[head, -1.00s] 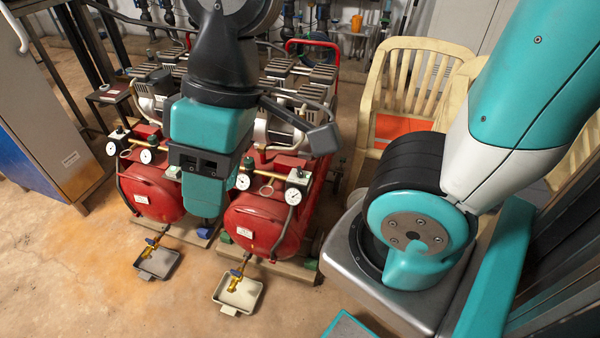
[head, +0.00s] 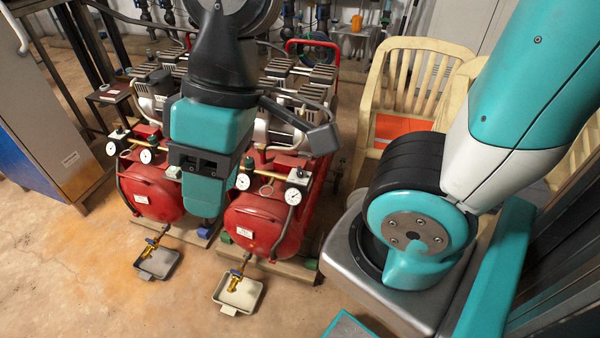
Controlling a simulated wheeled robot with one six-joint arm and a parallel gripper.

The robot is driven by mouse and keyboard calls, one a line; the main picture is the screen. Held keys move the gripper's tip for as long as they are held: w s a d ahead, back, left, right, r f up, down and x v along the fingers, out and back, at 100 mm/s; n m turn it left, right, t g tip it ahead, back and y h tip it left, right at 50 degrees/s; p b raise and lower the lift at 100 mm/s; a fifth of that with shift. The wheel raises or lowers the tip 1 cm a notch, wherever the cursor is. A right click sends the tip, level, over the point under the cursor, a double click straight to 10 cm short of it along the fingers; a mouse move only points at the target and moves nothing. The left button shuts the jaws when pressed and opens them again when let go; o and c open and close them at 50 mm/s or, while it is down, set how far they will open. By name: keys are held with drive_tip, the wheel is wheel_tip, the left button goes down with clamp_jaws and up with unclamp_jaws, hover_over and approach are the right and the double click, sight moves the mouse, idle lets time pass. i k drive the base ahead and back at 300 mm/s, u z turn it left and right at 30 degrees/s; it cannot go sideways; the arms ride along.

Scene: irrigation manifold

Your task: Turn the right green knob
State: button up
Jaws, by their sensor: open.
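Two red air compressors stand side by side, the left one (head: 148,190) and the right one (head: 262,222). On the right one, a small dark greenish knob (head: 249,163) shows at the left end of its gauge fittings, just right of my gripper. A black knob (head: 298,173) sits at the right end. My gripper (head: 205,168) hangs in front of the gap between the two tanks. Its fingertips are hard to make out, and I see nothing held.
Drip trays, a dark one (head: 158,262) and a pale one (head: 238,293), lie on the floor under brass drain valves. Cream chairs (head: 408,85) stand behind at the right. A grey cabinet (head: 45,110) is at the left.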

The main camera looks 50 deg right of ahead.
sight(249, 162)
drive_tip(key=z, duration=0.7)
drive_tip(key=k, duration=0.5)
drive_tip(key=u, duration=0.75)
drive_tip(key=i, duration=1.35)
drive_tip(key=z, duration=0.8)
